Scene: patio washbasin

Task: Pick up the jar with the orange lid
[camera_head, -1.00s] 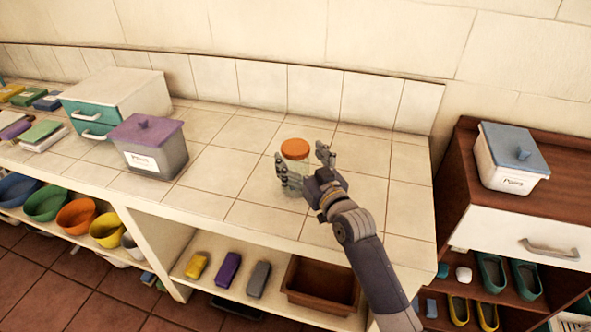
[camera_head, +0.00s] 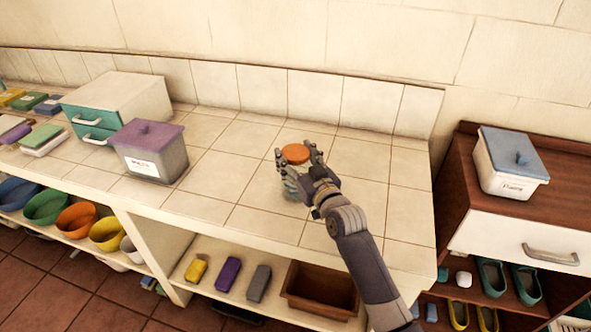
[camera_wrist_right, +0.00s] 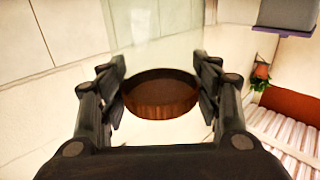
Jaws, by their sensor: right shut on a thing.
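The jar with the orange lid (camera_head: 295,153) stands upright on the tiled counter (camera_head: 236,215). Its clear body (camera_head: 288,187) is partly hidden by my right gripper. My right gripper (camera_head: 296,160) is shut on the jar, with one finger on each side just around the lid. In the right wrist view the lid (camera_wrist_right: 160,95) looks dark brown-orange and sits between the two fingers (camera_wrist_right: 160,90). My left gripper is not in view.
A grey bin with a purple lid (camera_head: 148,150) and a white box with teal drawers (camera_head: 118,100) stand to the left. A blue-lidded white container (camera_head: 512,160) is on the brown cabinet at right. Counter around the jar is clear.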

